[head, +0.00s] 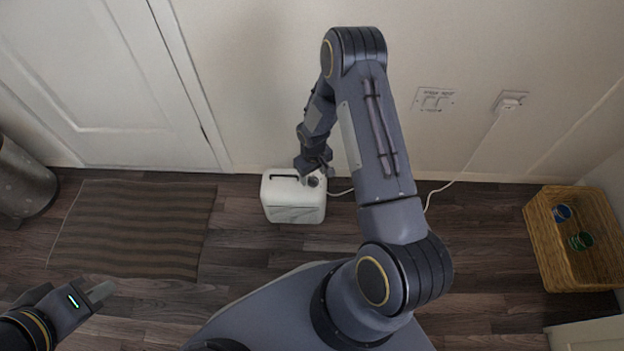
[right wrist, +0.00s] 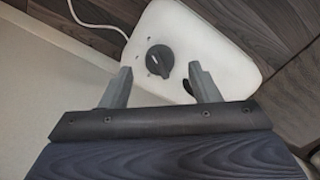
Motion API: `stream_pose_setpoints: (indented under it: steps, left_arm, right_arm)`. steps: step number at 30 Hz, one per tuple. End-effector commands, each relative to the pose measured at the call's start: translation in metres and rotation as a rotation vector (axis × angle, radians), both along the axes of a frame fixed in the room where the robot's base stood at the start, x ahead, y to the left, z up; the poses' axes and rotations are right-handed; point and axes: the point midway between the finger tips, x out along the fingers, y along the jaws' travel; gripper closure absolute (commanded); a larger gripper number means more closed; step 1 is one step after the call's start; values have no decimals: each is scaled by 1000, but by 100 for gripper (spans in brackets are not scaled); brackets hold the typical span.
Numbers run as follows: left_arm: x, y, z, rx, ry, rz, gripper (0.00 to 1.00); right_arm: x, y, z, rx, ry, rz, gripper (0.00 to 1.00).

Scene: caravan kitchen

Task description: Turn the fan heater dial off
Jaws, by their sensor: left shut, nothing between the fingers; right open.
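The white fan heater (head: 294,197) stands on the floor by the wall in the head view. Its dark round dial (right wrist: 160,60) sits on the white top in the right wrist view, with a light pointer mark and small marks around it; I cannot tell which setting it points to. My right gripper (right wrist: 162,82) is open, its two fingers apart on either side of the dial's line, with the dial just beyond the tips. In the head view my right gripper (head: 314,170) is over the heater's top right. My left gripper (head: 105,291) is shut and empty at the lower left.
A white cord runs from the heater to a wall socket (head: 511,101), beside a switch plate (head: 433,99). A wicker basket (head: 541,243) stands at the right. A striped mat (head: 130,232), a grey bin (head: 22,180) and a door (head: 110,80) are at the left.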

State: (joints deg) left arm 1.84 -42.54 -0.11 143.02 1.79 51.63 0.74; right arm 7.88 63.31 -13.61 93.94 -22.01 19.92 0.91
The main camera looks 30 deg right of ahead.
Motion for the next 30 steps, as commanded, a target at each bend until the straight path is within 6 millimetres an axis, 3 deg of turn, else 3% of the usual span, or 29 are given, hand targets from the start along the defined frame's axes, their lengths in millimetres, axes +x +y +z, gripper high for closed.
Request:
stream_pose_setpoints:
  steps: [1,6,15,25,30]
  left_arm:
    - [0,0,-6,0,0,0,100]
    - [0,0,-10,0,0,0,100]
    - [0,0,-10,0,0,0,100]
    - [0,0,-10,0,0,0,100]
    - [0,0,-10,0,0,0,100]
  right_arm:
    - [0,0,-11,0,0,0,44]
    - [0,0,-24,1,0,0,44]
    - [0,0,-25,1,-1,-1,44]
    - [0,0,-25,1,-1,-1,86]
    - [0,0,-25,1,-1,4,89]
